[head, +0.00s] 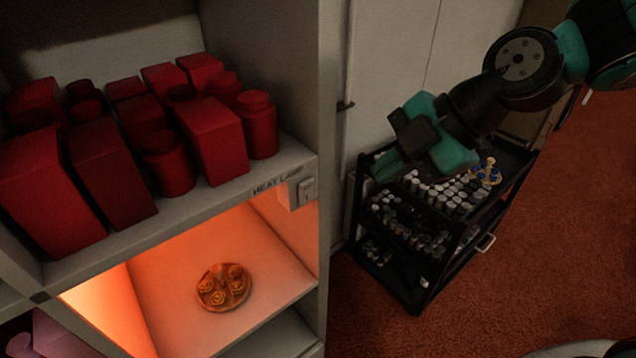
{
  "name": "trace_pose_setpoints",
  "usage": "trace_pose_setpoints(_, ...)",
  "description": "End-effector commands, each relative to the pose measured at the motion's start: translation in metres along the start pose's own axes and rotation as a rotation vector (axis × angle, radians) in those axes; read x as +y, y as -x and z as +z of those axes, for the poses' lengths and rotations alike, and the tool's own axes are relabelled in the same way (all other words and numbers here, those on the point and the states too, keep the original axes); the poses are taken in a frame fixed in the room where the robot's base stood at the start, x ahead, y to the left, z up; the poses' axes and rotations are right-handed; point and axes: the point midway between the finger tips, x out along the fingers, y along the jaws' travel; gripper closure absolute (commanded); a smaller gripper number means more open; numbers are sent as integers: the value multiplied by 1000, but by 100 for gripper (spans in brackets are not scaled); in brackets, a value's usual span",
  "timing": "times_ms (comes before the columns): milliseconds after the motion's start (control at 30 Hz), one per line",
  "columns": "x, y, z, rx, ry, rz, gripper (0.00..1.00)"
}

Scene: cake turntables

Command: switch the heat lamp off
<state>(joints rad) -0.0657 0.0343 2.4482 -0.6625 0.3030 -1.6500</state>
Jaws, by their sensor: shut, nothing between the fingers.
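The heat lamp switch (306,192) is a small pale rocker box on the front edge of the white shelf unit, at the right end of a "HEAT LAMP" label (277,181). Its rocker position is too small to tell. The compartment below (175,285) glows orange, so the lamp is lit; the lamp itself is hidden. My gripper (398,142) is shut and empty, up and to the right of the switch, clear of it. It appears in front of the dark cart and the pale wall panels.
Several red boxes and jars (207,135) crowd the shelf above. A round plate of small rosette pieces (224,287) sits in the glowing bay. A black cart (455,240) with several small jars stands right of the unit. Red carpet (560,240) is open at right.

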Motion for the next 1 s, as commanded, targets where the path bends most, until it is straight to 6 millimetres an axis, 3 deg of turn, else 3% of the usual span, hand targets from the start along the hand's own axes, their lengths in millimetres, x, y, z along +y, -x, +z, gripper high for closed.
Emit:
trace_pose_setpoints(433, 0, -8, -1, 2, 3, -3, 100)
trace_pose_setpoints(933, -1, -101, -2, 2, 4, -8, 100)
trace_pose_setpoints(1000, 13, -102, -4, 0, 5, -2, 100)
